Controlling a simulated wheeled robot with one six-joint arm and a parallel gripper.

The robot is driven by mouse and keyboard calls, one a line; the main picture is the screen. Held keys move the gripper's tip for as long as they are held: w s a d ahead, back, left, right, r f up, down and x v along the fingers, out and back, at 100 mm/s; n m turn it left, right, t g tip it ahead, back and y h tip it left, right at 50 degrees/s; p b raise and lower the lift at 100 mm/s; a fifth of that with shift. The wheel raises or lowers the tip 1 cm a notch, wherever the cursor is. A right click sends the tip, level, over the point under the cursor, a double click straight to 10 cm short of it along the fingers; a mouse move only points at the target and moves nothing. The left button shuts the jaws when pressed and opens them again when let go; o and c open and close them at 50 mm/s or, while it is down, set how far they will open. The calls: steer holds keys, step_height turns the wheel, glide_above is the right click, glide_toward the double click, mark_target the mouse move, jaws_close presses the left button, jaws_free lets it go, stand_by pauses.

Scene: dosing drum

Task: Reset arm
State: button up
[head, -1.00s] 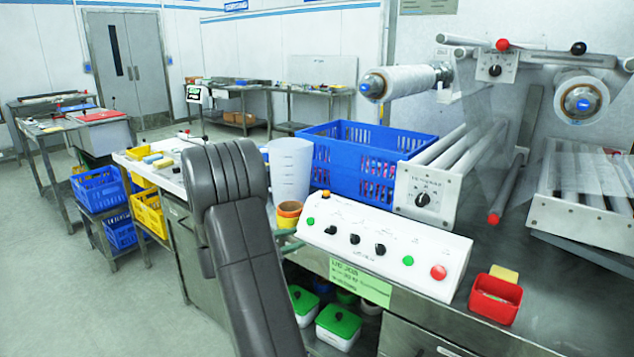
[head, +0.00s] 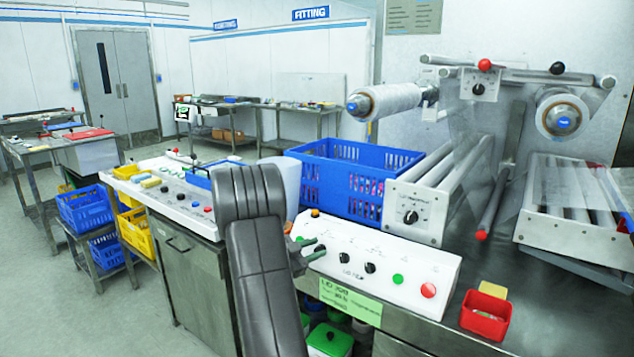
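My arm rises from the bottom middle of the head view, its dark grey links in front of the bench. A small part of my gripper (head: 306,252) shows at the right edge of the arm, by the left end of the white control panel (head: 378,262). The arm hides most of the gripper, so I cannot see whether it is open or shut, or whether it touches the panel. The panel carries black knobs, a green button and a red button. A white jug (head: 284,178) stands behind the arm, partly hidden.
A blue crate (head: 352,178) stands behind the panel. A film-wrapping machine (head: 470,190) fills the right. A red bin (head: 486,314) sits at the bench's right front. A white-topped cabinet (head: 190,275) stands left of my arm. The floor (head: 90,320) at the left is free.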

steer(key=f+v, duration=0.1)
steer(key=v, duration=1.3)
steer(key=x, duration=0.9)
steer(key=r+x, duration=0.1)
steer(key=x, duration=0.4)
steer(key=shift+d+n+t, duration=0.1)
steer(key=shift+n+t, duration=0.2)
steer(key=shift+n, duration=0.3)
steer(key=n+t+y+p, duration=0.1)
steer(key=n, duration=0.2)
steer(key=shift+s+r+t, duration=0.1)
steer(key=shift+s+t, duration=0.05)
steer(key=shift+t, duration=0.25)
steer(key=n+t+y+p, duration=0.1)
steer(key=n, duration=0.1)
steer(key=n+y, duration=0.1)
steer(key=n, duration=0.1)
steer(key=shift+t+p, duration=0.4)
steer(key=s+a+y+b, duration=0.1)
steer(key=s+a+b, duration=0.1)
steer(key=s+a, duration=0.5)
steer(key=s, duration=0.4)
steer(key=shift+s+a+f+n+b, duration=0.2)
steer(key=shift+s+f+n+b, duration=0.1)
steer(key=shift+f+b, duration=0.1)
